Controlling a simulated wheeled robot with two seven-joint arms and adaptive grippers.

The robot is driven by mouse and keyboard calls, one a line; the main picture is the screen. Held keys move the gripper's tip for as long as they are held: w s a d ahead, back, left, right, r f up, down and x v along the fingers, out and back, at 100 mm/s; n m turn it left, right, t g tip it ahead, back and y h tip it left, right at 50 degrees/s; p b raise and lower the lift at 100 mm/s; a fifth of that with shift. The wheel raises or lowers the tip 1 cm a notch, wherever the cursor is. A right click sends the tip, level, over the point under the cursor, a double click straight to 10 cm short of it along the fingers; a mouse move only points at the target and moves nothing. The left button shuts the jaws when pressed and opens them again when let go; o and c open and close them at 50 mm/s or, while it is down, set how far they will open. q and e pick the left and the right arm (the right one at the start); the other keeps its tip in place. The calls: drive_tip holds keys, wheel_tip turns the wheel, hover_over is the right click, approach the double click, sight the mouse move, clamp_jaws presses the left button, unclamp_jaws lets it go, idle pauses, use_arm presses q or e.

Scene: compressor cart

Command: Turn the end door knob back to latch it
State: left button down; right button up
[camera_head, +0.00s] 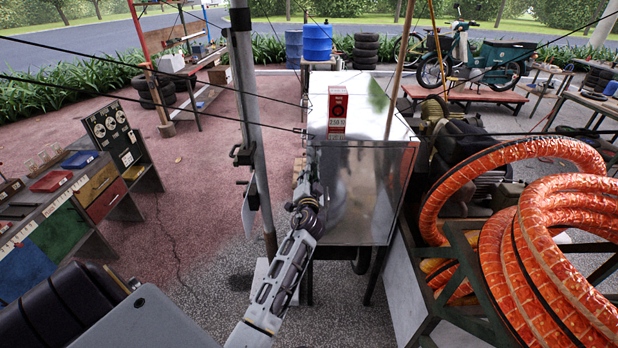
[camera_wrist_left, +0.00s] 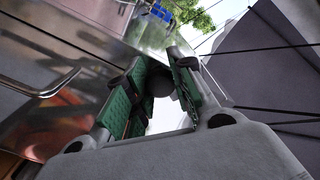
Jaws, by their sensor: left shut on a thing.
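The end door (camera_head: 365,195) is the grey metal front panel of a boxy cabinet in the middle of the head view. It looks closed. My left gripper (camera_head: 312,158) reaches up to the door's upper left edge, and its arm hides part of that side. In the left wrist view, the green-padded fingers of my left gripper (camera_wrist_left: 155,90) are shut on a dark round knob (camera_wrist_left: 160,82). The knob is mostly hidden between the fingers. A bar handle (camera_wrist_left: 45,90) shows on the shiny metal panel at the left. My right gripper is not in view.
A red and white box (camera_head: 338,112) stands on the cabinet's top (camera_head: 370,88). A grey pole (camera_head: 250,130) rises just left of my left arm. Orange ribbed hose (camera_head: 545,260) fills the right side. A workbench (camera_head: 70,195) stands at the left, with open ground between.

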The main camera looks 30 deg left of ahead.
use_arm(q)
drive_tip(key=m, duration=0.2)
drive_tip(key=shift+m, duration=0.4)
drive_tip(key=m+p, duration=0.1)
drive_tip(key=m, duration=0.1)
drive_tip(key=shift+d+m, duration=0.1)
drive_tip(key=shift+m, duration=0.3)
drive_tip(key=m+p, duration=0.1)
drive_tip(key=m, duration=0.2)
drive_tip(key=shift+m+p, duration=0.3)
drive_tip(key=shift+f+m+p, duration=0.1)
drive_tip(key=shift+m+p, duration=0.55)
drive_tip(key=shift+m, duration=0.85)
drive_tip(key=c, duration=1.4)
unclamp_jaws()
drive_tip(key=shift+c, duration=0.2)
drive_tip(key=shift+o, duration=1.3)
